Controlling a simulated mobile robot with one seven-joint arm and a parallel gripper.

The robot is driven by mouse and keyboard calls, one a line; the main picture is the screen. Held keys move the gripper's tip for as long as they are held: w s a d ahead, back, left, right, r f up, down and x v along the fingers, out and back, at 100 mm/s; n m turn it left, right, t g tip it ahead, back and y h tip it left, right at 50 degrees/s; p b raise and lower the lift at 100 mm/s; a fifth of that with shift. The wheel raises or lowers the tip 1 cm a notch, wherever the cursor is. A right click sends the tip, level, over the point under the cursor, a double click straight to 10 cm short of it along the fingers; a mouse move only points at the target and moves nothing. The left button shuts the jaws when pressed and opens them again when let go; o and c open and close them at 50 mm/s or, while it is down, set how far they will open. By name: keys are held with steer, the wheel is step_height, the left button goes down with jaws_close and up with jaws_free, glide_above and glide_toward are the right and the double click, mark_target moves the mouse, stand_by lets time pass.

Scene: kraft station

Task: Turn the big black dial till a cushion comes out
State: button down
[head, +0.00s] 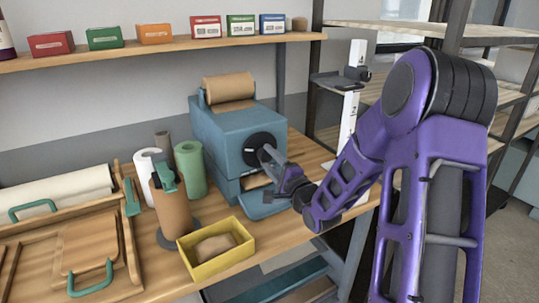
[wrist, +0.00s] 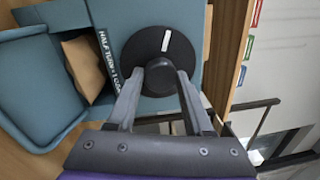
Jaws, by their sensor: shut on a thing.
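The blue machine (head: 215,130) stands on the wooden bench with a roll of brown paper (head: 229,88) on top. Its big black dial (head: 251,158) faces my arm. The dial's disc (wrist: 137,46), with a white mark, and its round knob show in the wrist view. My gripper (head: 268,153) is shut on the knob, one finger on each side, as the wrist view (wrist: 158,78) shows. Brown paper (head: 257,181) shows in the opening below the dial, and also in the wrist view (wrist: 86,66). I cannot tell whether it is a finished cushion.
A yellow box (head: 195,271) with a brown paper piece (head: 214,246) stands at the bench's front edge. Several rolls, including a green one (head: 190,170), stand left of the machine. A shelf (head: 160,48) with small boxes runs above; a white post (head: 349,125) stands at right.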

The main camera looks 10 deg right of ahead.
steer(key=shift+m+p, duration=0.4)
steer(key=shift+m, duration=0.5)
steer(key=shift+c, duration=1.5)
jaws_free()
